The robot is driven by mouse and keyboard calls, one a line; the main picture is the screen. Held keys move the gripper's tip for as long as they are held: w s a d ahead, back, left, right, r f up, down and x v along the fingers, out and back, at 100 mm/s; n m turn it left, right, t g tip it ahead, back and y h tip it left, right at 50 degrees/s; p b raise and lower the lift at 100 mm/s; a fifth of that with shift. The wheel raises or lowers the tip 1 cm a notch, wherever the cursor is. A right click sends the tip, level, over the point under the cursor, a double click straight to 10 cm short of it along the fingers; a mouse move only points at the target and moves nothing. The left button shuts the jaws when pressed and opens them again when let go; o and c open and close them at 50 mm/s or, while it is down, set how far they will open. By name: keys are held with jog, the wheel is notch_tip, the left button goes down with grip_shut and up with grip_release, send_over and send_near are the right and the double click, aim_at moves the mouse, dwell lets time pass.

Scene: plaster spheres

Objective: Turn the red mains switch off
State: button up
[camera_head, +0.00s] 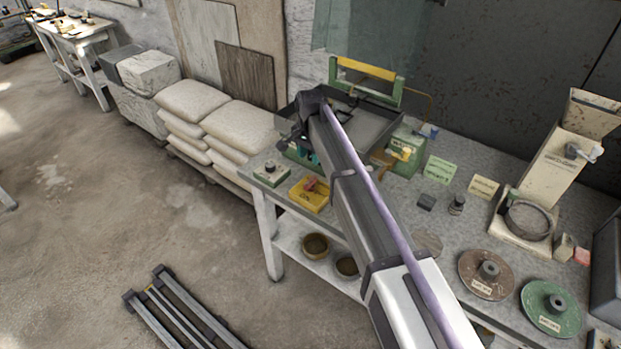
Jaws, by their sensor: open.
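The red switch (311,184) sits on a yellow plate (306,201) near the left front corner of the workbench. It is small in this view, and I cannot tell which position it is in. My arm reaches in from the lower right, passing just right of the switch. My gripper (303,155) is at the arm's far end, above and behind the switch in the picture, near the machine's tray. It looks empty and open, apart from the switch. The dark wrist hides part of the gripper, and its fingertips are hard to make out.
A small green box (271,172) sits left of the yellow plate. A green-framed machine (391,90) stands behind the arm. Discs (549,308) and a beige stand (556,160) occupy the bench's right. Stacked sacks (238,130) stand beyond its left end. The left floor is mostly clear.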

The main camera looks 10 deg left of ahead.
aim_at(310, 180)
notch_tip(310, 180, down, 11)
jog(key=b, duration=1)
jog(key=shift+f+b, duration=0.1)
jog(key=shift+b, duration=0.3)
grip_shut()
